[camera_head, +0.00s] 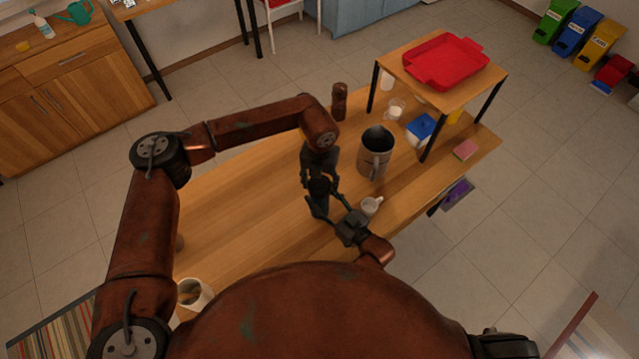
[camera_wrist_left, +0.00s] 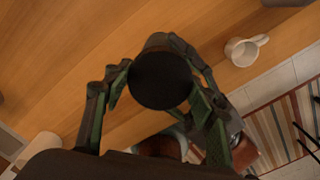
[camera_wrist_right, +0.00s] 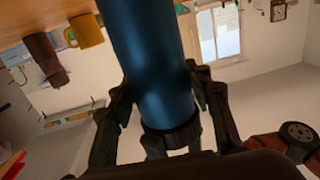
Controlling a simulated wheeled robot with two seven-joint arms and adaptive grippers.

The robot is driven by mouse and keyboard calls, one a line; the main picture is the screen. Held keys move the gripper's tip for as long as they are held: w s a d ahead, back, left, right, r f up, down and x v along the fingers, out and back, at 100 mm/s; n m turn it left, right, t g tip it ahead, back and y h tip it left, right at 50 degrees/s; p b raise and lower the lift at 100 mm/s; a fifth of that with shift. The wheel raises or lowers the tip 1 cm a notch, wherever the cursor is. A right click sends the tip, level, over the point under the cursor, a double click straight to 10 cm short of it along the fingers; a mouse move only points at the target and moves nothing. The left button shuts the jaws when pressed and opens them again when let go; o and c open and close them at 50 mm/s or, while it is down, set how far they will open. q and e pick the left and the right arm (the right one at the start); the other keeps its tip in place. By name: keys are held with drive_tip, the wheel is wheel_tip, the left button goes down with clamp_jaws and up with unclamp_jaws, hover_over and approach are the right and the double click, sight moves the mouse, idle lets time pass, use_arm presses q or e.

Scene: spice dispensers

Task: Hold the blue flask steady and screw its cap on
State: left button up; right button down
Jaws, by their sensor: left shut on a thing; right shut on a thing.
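The blue flask (camera_wrist_right: 150,60) fills the middle of the right wrist view. My right gripper (camera_wrist_right: 165,100) is shut on its body, with a finger on each side. A dark cap or collar (camera_wrist_right: 172,138) shows at one end of the flask. In the left wrist view, the round black cap (camera_wrist_left: 160,80) is seen end-on, and my left gripper (camera_wrist_left: 158,85) is shut around it. In the head view, my left gripper (camera_head: 320,190) is just above my right gripper (camera_head: 352,228). The flask is mostly hidden by them there. I cannot tell how far the cap is threaded.
A large metal pitcher (camera_head: 375,165) and a brown mill (camera_head: 339,100) stand behind. A small raised shelf with a red tray (camera_head: 446,60) is at the right.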

use_arm(q)
drive_tip(key=m, duration=0.5)
drive_tip(key=shift+m, duration=0.4)
drive_tip(key=m, duration=0.3)
drive_tip(key=shift+m, duration=0.4)
drive_tip(key=m, duration=0.3)
drive_tip(key=shift+m, duration=0.4)
drive_tip(key=m, duration=0.3)
drive_tip(key=shift+m, duration=0.4)
drive_tip(key=o, duration=1.3)
drive_tip(key=shift+c, duration=0.2)
drive_tip(key=shift+r, duration=2.25)
